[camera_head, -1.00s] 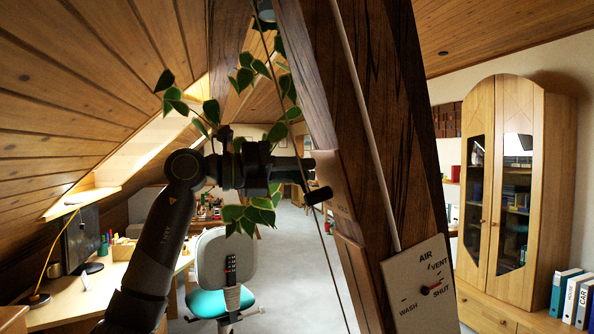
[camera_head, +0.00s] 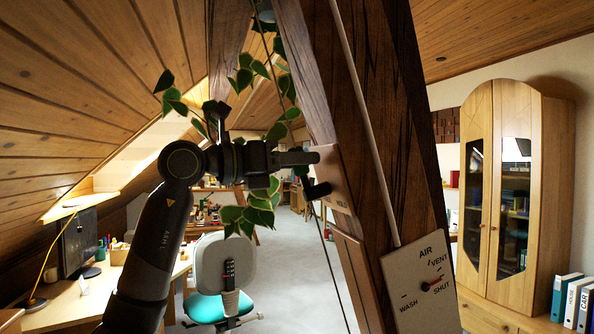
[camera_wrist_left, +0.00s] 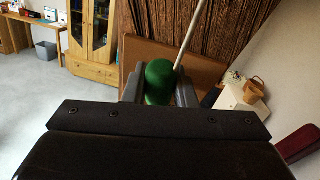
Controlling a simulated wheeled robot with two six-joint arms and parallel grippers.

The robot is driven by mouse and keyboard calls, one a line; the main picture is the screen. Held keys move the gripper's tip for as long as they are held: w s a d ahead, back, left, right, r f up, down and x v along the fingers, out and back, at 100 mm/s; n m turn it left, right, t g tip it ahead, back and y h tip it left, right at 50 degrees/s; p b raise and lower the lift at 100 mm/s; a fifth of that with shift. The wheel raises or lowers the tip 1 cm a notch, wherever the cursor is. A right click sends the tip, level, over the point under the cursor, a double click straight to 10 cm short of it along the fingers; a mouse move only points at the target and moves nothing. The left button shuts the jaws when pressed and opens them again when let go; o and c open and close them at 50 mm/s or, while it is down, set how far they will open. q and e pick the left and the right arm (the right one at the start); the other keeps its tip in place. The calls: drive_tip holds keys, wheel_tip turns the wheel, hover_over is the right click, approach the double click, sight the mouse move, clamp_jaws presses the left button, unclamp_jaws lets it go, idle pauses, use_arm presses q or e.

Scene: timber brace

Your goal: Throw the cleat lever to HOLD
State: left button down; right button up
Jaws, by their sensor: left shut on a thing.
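The brown cleat plate (camera_head: 330,176) is fixed to the dark timber brace (camera_head: 365,120), with small lettering at its lower edge, partly too small to read. A short black handle (camera_head: 317,190) sticks out beside the plate, just below my left gripper (camera_head: 312,158). In the left wrist view, a rounded green knob (camera_wrist_left: 159,80) sits between the two fingers of my left gripper (camera_wrist_left: 158,90), which are shut on it. The knob appears to be the lever's grip; in the head view the fingers hide it. My right gripper is not in view.
A leafy vine (camera_head: 262,205) and a thin cord hang close around my left wrist. A dial panel (camera_head: 420,285) marked AIR, VENT, SHUT and WASH is on the brace lower right. A teal chair (camera_head: 222,290) and a desk stand behind at left.

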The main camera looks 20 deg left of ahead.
use_arm(q)
drive_tip(key=m+b, duration=0.1)
drive_tip(key=s+d+m+t+b, duration=0.1)
drive_tip(key=s+m, duration=0.1)
drive_tip(key=shift+s+d+f+t+b, duration=0.15)
drive_tip(key=shift+f+t+b, duration=0.1)
drive_tip(key=shift+t+b, duration=0.15)
drive_tip(key=shift+s+d+f+m+t+y+b, duration=0.15)
drive_tip(key=shift+s+d+m+t+b, duration=0.2)
drive_tip(key=shift+m+b, duration=0.4)
drive_tip(key=shift+s+d+f+m+t+y+b, duration=0.15)
drive_tip(key=shift+s+d+m+t+b, duration=0.15)
drive_tip(key=shift+m+b, duration=0.45)
drive_tip(key=c, duration=1.2)
unclamp_jaws()
drive_tip(key=shift+s+a, duration=0.1)
drive_tip(key=shift+a, duration=0.05)
